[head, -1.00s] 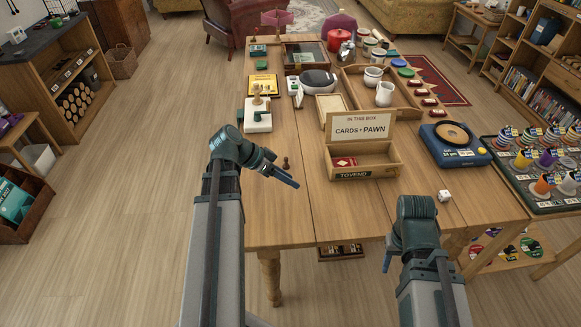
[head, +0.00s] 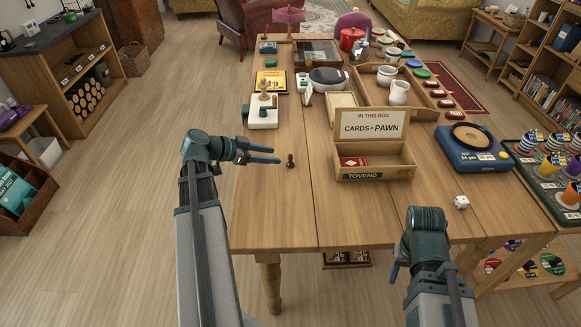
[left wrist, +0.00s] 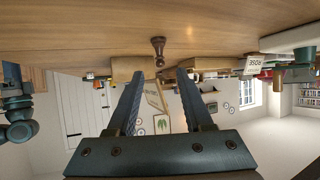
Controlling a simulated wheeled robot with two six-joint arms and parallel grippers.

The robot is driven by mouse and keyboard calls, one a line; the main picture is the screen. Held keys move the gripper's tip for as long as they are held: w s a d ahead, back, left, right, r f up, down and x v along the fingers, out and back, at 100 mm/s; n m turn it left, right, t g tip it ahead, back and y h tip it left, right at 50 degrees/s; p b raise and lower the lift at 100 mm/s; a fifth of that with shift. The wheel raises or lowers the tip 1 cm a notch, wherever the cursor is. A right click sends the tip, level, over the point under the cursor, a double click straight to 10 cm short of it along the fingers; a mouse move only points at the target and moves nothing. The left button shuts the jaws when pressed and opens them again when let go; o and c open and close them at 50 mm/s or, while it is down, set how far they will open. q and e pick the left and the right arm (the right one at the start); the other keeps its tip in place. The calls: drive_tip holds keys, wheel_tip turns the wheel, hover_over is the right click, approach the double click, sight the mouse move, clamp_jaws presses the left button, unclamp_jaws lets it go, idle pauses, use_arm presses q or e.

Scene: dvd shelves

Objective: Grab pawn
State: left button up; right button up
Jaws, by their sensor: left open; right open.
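The small dark brown pawn (head: 290,161) stands upright on the wooden table near its left front part. In the left wrist view the pawn (left wrist: 158,48) appears upside down, beyond and between the open fingers. My left gripper (head: 277,154) is open and empty, with its fingertips just to the left of the pawn, apart from it. My right gripper (head: 394,272) is low at the front edge of the table, mostly hidden behind its own arm. The wooden box (head: 374,176), labelled for cards and pawn, stands to the right of the pawn with a red card pack (head: 354,162) inside.
A white die (head: 461,202) lies at the right front of the table. A white stand (head: 263,118) with a light-coloured piece is behind the left gripper. Bare table (head: 275,215) lies in front of the pawn.

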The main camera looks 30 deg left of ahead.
sight(290, 158)
use_arm(q)
drive_tip(key=shift+b+x, duration=0.35)
drive_tip(key=shift+x, duration=1.1)
drive_tip(key=b+x, duration=0.2)
drive_tip(key=x, duration=0.2)
drive_tip(key=shift+w+d+f, duration=0.1)
drive_tip(key=shift+w+f, duration=0.1)
drive_tip(key=shift+w+d, duration=0.25)
drive_tip(key=shift+w, duration=0.05)
clamp_jaws()
